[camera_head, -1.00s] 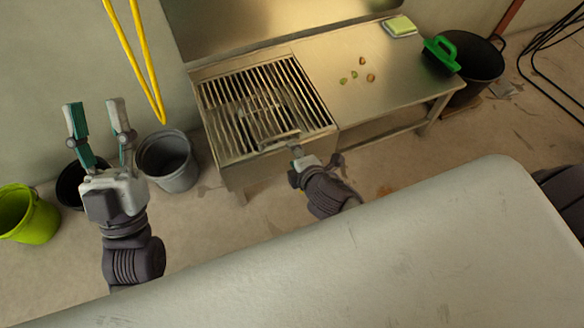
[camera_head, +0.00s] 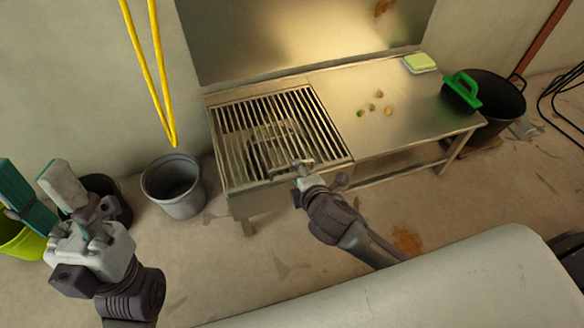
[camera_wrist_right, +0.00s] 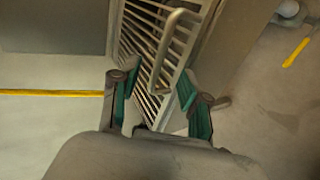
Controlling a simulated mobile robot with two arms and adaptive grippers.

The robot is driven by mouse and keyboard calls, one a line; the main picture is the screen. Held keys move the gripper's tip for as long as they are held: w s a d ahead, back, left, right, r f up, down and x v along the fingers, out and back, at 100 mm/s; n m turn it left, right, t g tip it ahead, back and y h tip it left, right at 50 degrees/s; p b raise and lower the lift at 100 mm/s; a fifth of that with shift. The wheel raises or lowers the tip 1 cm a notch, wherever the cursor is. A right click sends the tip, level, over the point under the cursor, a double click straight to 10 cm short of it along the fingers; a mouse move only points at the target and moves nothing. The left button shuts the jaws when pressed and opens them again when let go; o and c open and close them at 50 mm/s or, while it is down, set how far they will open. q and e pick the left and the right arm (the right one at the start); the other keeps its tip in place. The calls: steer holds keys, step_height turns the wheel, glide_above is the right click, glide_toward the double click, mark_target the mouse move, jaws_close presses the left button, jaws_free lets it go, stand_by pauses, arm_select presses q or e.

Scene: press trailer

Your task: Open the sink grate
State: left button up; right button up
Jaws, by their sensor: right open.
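The sink grate (camera_head: 270,130), a set of parallel metal bars, lies flat over the sink basin at the left of the metal counter. Its bar handle (camera_wrist_right: 168,50) stands at the grate's edge in the right wrist view. My right gripper (camera_head: 303,168) is at the grate's front edge by the handle. In the right wrist view its green-padded fingers (camera_wrist_right: 157,92) are apart, with the handle ahead of and between them; contact is not clear. My left gripper (camera_head: 32,172) is open and empty at the far left, away from the sink.
A grey bucket (camera_head: 172,187) stands on the floor left of the sink. A pale surface (camera_head: 460,280) fills the lower right.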

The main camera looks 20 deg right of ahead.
steer(key=shift+b+x, duration=0.6)
steer(key=shift+x, duration=2.65)
steer(key=shift+c, duration=0.2)
jaws_close()
